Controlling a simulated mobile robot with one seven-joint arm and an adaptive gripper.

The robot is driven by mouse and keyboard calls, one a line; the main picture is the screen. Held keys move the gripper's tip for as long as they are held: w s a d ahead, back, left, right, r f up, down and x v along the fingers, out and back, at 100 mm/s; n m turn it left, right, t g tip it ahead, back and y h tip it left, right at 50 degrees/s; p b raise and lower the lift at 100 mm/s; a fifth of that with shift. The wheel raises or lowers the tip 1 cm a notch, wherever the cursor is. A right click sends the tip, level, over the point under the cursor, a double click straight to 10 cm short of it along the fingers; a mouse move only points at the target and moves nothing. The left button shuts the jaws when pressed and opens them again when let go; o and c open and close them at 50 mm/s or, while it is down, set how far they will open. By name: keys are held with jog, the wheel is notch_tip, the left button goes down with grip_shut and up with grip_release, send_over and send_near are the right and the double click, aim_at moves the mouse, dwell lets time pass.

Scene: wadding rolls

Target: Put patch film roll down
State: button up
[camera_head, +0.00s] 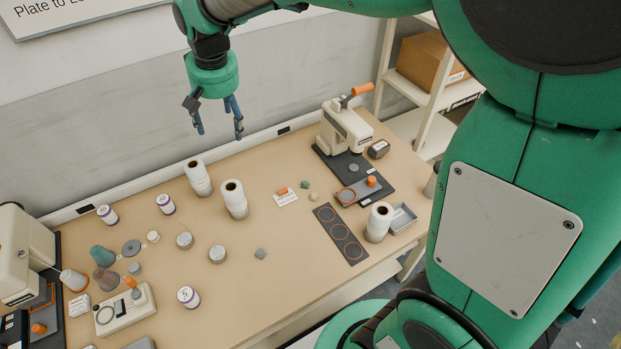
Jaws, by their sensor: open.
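Three white rolls with dark cores stand upright on the table (290,270). One roll (198,178) is at the back middle. A second roll (235,200) stands just right of it and nearer. A third roll (378,224) stands near the table's right front edge. I cannot tell from the picture which one is the patch film roll. My gripper (219,133) is open and empty. It hangs fingers down above the back of the table, above and behind the first two rolls, touching nothing.
Jars, weights and a cream machine (22,255) crowd the left. The front middle of the table is mostly clear.

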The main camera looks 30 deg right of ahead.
jog(key=s+d+r+t, duration=0.1)
jog(key=s+d, duration=0.1)
jog(key=s, duration=0.8)
jog(key=s+d+r+t, duration=0.1)
jog(key=s+d, duration=0.2)
jog(key=s, duration=0.7)
jog(key=s+d+r+n+t, duration=0.1)
jog(key=s+d, duration=0.1)
jog(key=s, duration=0.7)
jog(key=shift+s+d+r, duration=0.25)
jog(key=shift+s+r, duration=0.1)
jog(key=shift+s, duration=0.05)
jog(key=o, duration=0.6)
jog(key=shift+o, duration=0.2)
jog(key=shift+d+f, duration=0.1)
